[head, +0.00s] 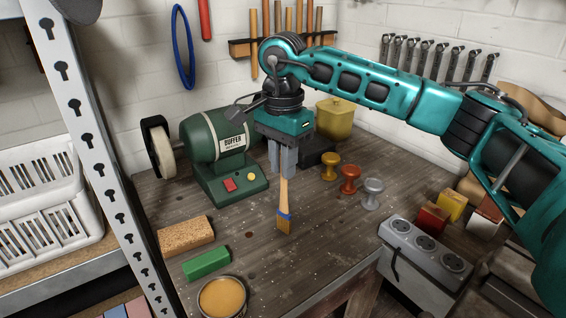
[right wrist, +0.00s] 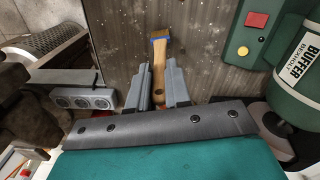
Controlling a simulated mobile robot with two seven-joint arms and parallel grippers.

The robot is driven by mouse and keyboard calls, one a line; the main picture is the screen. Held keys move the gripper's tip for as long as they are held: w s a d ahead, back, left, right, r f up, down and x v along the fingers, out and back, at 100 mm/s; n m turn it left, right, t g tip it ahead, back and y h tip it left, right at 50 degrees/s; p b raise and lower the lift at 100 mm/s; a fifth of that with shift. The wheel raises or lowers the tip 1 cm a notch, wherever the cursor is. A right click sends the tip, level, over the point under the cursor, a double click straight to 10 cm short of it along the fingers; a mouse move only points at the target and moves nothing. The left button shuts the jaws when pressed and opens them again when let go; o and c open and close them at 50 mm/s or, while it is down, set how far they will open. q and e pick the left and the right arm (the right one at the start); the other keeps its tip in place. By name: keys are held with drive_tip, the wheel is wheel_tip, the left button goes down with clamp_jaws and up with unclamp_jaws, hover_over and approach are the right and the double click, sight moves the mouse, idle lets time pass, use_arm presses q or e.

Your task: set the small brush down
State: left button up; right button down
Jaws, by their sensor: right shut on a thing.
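The small brush (head: 284,207) has a pale wooden handle, a blue band and tan bristles. It hangs upright, bristles down, from my right gripper (head: 283,172) in the head view. The fingers are shut on the upper part of its handle. The bristle tips are at or just above the wooden workbench (head: 330,225); I cannot tell if they touch. In the right wrist view the brush (right wrist: 162,62) points away between the two grey fingers of the right gripper (right wrist: 160,82). My left gripper is not in view.
A green buffer (head: 220,150) stands behind left. A cork block (head: 186,235), a green block (head: 207,264) and an open tin (head: 222,297) lie at front left. Yellow, red and silver knobs (head: 349,178) stand to the right, near a socket box (head: 425,255). Bench around the brush is clear.

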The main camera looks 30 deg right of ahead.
drive_tip(key=shift+f, duration=0.2)
drive_tip(key=shift+f, duration=0.1)
drive_tip(key=c, duration=1.1)
unclamp_jaws()
wheel_tip(320, 180, up, 12)
drive_tip(key=shift+r, duration=0.1)
drive_tip(key=shift+a, duration=0.1)
